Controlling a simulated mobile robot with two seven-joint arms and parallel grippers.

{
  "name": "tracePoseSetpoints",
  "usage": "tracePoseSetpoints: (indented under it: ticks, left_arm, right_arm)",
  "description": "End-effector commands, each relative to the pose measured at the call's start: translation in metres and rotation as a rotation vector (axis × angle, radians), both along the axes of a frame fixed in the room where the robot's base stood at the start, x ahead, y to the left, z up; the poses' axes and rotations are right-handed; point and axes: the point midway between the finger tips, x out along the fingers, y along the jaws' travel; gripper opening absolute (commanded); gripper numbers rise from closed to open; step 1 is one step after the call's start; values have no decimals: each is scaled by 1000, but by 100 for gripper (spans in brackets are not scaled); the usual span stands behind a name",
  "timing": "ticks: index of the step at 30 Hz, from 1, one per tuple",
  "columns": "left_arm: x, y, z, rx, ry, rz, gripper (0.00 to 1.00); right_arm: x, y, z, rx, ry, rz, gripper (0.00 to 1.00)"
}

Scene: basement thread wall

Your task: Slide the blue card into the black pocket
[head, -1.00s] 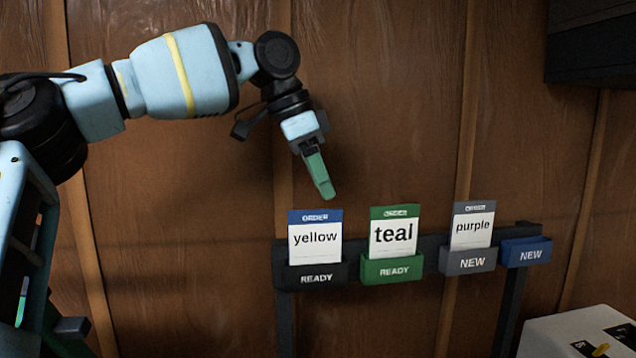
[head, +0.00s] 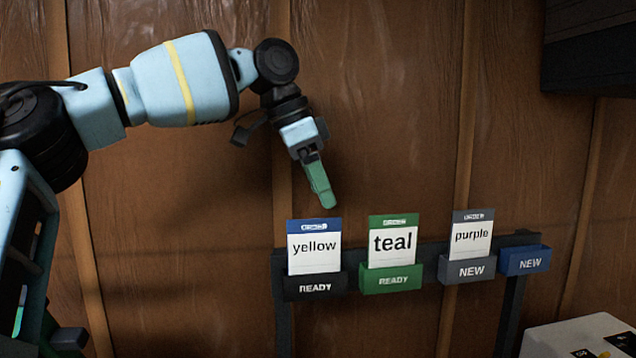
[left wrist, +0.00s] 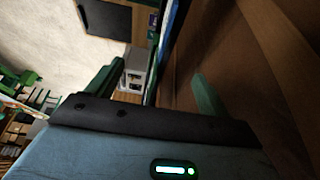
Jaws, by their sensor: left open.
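The blue card (head: 314,247), with a blue top band and the word "yellow" on white, stands upright in the black pocket (head: 315,286) marked READY. Its lower end is hidden behind the pocket's front. My left gripper (head: 321,188) is above the card's top edge, slightly right of its middle. It points down, and its green fingers show nothing held. In the left wrist view the two fingers of the left gripper (left wrist: 160,72) are spread apart, with a thin blue edge beyond them. My right gripper is not in view.
A white box (head: 575,335) stands at lower right. The wooden wall is behind.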

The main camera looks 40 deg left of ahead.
Motion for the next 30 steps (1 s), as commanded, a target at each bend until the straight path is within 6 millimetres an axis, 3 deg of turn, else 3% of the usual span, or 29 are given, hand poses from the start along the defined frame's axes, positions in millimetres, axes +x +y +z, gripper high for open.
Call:
tracePoseSetpoints:
  ticks: [9, 15, 30]
  left_arm:
    - [-14, 12, 47, 0, -1, 3, 80]
    - [-21, 17, 67, 1, -1, 0, 80]
    - [-23, 19, 72, 0, 0, 0, 80]
  right_arm:
    - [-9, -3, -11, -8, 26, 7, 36]
    - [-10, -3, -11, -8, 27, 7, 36]
    - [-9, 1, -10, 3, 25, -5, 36]
